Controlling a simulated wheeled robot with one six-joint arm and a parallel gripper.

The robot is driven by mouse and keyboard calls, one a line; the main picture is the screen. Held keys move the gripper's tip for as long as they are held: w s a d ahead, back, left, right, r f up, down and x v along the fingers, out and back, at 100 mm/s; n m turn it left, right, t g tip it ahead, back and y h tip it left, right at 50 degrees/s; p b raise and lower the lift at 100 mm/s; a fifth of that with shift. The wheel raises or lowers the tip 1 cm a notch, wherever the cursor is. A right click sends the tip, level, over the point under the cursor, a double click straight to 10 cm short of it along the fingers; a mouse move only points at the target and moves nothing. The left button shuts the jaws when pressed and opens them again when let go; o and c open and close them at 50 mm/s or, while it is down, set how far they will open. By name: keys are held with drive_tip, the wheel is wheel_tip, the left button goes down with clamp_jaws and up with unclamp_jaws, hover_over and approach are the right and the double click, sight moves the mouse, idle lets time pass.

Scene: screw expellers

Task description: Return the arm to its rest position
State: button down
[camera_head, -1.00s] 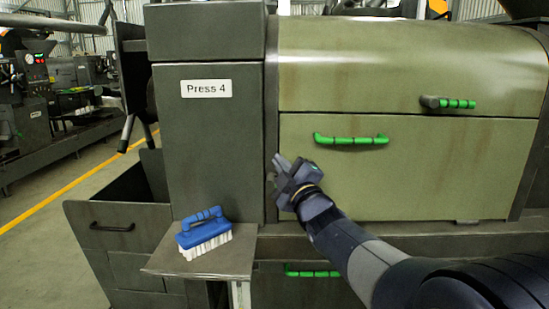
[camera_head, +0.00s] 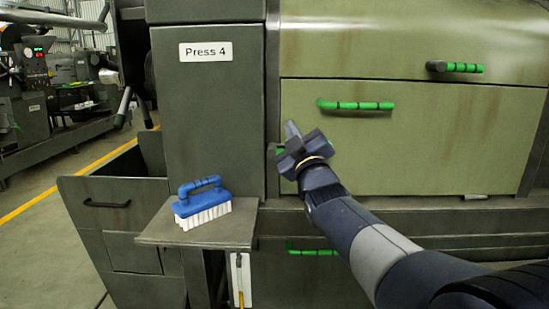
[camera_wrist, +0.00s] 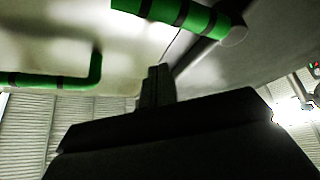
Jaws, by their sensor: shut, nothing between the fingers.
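My gripper (camera_head: 290,130) is in front of the lower green panel (camera_head: 430,145) of Press 4, below and left of its green handle (camera_head: 355,105). Its fingers are together and empty, pointing up. In the wrist view the shut fingers (camera_wrist: 157,88) stand in the middle, with green handles above them and to the left. My arm reaches in from the lower right of the head view. The gripper appears apart from the handle; whether it touches the panel I cannot tell.
A blue brush (camera_head: 203,202) with white bristles sits on a small shelf (camera_head: 160,235) left of my arm. Another green handle (camera_head: 455,67) is on the upper cover, and one (camera_head: 312,250) is below, partly behind my arm. An open grey bin (camera_head: 105,202) stands at left.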

drive_tip(key=s+d+f+m+t+h+b, duration=0.2)
drive_tip(key=s+f+m+h+b, duration=0.3)
drive_tip(key=s+m+b, duration=0.4)
drive_tip(key=w+r+n+y+p, duration=0.15)
drive_tip(key=w+r, duration=0.25)
drive_tip(key=w, duration=0.4)
drive_tip(key=a+n+g+y+p, duration=0.2)
drive_tip(key=n+p, duration=0.3)
drive_tip(key=p, duration=0.3)
drive_tip(key=a+r+n+g+y+p, duration=0.1)
drive_tip(key=a+n+g+y+p, duration=0.1)
drive_tip(key=n+p, duration=0.4)
drive_tip(key=w+a+r+n+g+y+p, duration=0.1)
drive_tip(key=a+n+g+y+p, duration=0.1)
drive_tip(key=n+p, duration=0.4)
drive_tip(key=shift+a+r+n+g+p, duration=0.25)
drive_tip(key=shift+g+p, duration=0.25)
drive_tip(key=shift+p, duration=2.15)
drive_tip(key=shift+a+f+n+p, duration=0.2)
drive_tip(key=shift+f+n+p, duration=0.1)
drive_tip(key=shift+p, duration=0.15)
drive_tip(key=shift+s+d+r, duration=0.1)
